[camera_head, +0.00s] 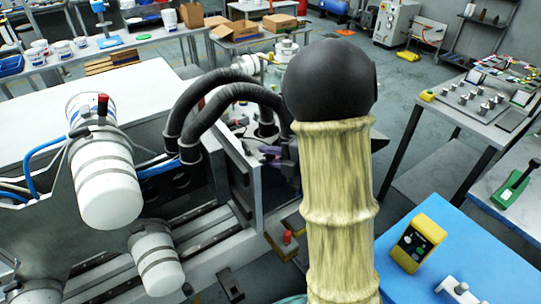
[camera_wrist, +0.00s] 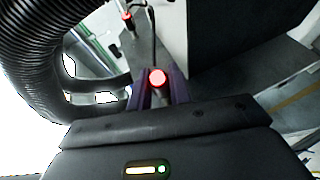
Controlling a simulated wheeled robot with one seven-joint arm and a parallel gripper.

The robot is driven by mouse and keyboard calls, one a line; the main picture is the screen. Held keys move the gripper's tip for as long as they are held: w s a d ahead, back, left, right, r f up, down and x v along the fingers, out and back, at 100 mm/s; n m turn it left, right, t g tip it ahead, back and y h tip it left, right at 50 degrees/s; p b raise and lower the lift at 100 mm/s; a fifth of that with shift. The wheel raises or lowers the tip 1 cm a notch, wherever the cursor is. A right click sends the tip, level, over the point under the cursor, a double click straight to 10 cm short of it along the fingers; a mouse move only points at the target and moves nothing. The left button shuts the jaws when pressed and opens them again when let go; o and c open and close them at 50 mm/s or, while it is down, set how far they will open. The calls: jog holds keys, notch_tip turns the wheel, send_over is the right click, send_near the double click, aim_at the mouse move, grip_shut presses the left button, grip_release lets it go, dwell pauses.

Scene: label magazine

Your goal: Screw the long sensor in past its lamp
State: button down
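In the wrist view my gripper (camera_wrist: 158,86) has its two purple fingers on either side of a sensor (camera_wrist: 157,78), with its round red lamp glowing toward the camera. The fingers appear shut on its dark body. The sensor's length and the hole below it are hidden. A second red-topped sensor (camera_wrist: 127,17) stands farther off, apart from the fingers. In the head view my gripper (camera_head: 270,152) shows only as a bit of purple beside the machine; my arm hides the rest, and the held sensor cannot be made out.
Thick black hoses (camera_head: 225,95) arch beside my gripper. A red-topped part (camera_head: 287,237) stands low by the machine's rails. A blue table (camera_head: 470,260) with a yellow device (camera_head: 418,243) stands right.

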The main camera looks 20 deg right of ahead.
jog(key=shift+r+g+p, duration=0.2)
jog(key=shift+g+p, duration=0.2)
jog(key=shift+p, duration=0.45)
jog(key=shift+h+p, duration=0.3)
jog(key=shift+p, duration=0.1)
jog(key=m+g+h+p, duration=0.1)
jog(key=g+p, duration=0.1)
jog(key=p, duration=0.3)
jog(key=shift+r+p, duration=0.2)
jog(key=shift+p, duration=0.15)
jog(key=g+h+p, duration=0.1)
jog(key=g+p, duration=0.1)
jog(key=p, duration=0.4)
jog(key=shift+m+g, duration=0.4)
jog(key=shift+f+g+h+p, duration=0.2)
jog(key=shift+g+h+p, duration=0.15)
jog(key=shift+p, duration=0.65)
jog(key=shift+f, duration=0.15)
jog(key=c, duration=1.3)
grip_release()
